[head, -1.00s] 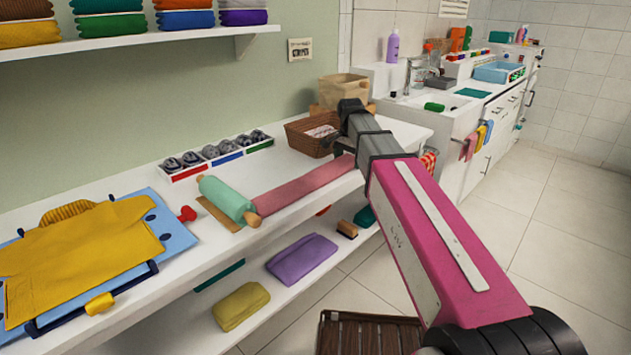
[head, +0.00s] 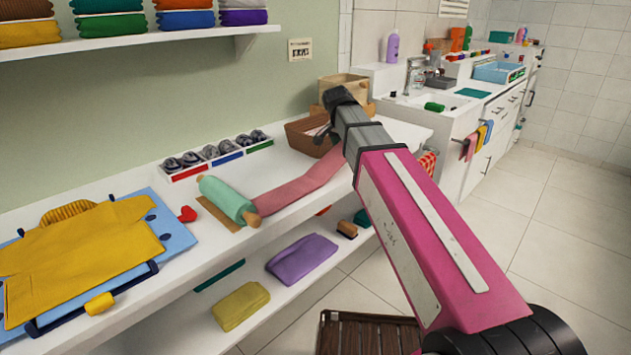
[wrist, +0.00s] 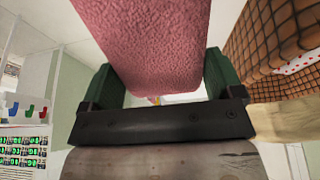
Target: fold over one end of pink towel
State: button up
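The pink towel (head: 285,190) is a long strip on the white counter. Its left part lies flat beside the mint rolling pin (head: 227,200), and its right part bends up off the counter toward my arm. In the wrist view the towel (wrist: 155,40) fills the space between the two green fingers of my gripper (wrist: 160,78), which look closed on its sides. In the head view my arm hides the fingertips and the towel's far end.
A brown basket (head: 303,138) stands close behind the raised towel end; its weave also shows in the wrist view (wrist: 270,45). A divided tray (head: 215,155) lines the wall. A yellow garment (head: 75,250) on a blue board fills the left counter. The counter's front edge is close.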

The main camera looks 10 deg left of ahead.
jog(key=shift+s+a+r+t+h, duration=0.15)
jog(key=shift+r+t+h, duration=0.15)
jog(key=shift+r, duration=0.3)
jog(key=shift+s+a+r+t+h, duration=0.2)
jog(key=shift+s+r+t, duration=0.1)
jog(key=shift+r, duration=0.2)
jog(key=shift+s+a+r+t+h, duration=0.2)
jog(key=shift+s+r+t, duration=0.1)
jog(key=shift+r, duration=0.15)
jog(key=shift+s+a+r+t+h, duration=0.1)
jog(key=shift+a+r+t+h, duration=0.05)
jog(key=shift+r+t+h, duration=0.15)
jog(key=shift+s+a+r+t+h, duration=0.1)
jog(key=shift+r+t, duration=0.1)
jog(key=shift+r, duration=0.2)
jog(key=shift+s+a+r+t+h, duration=0.3)
jog(key=shift+s+a+r, duration=0.1)
jog(key=shift+s+r, duration=0.2)
jog(key=shift+s+a+r+t+h, duration=0.45)
jog(key=shift+r+t, duration=0.15)
jog(key=shift+r, duration=0.15)
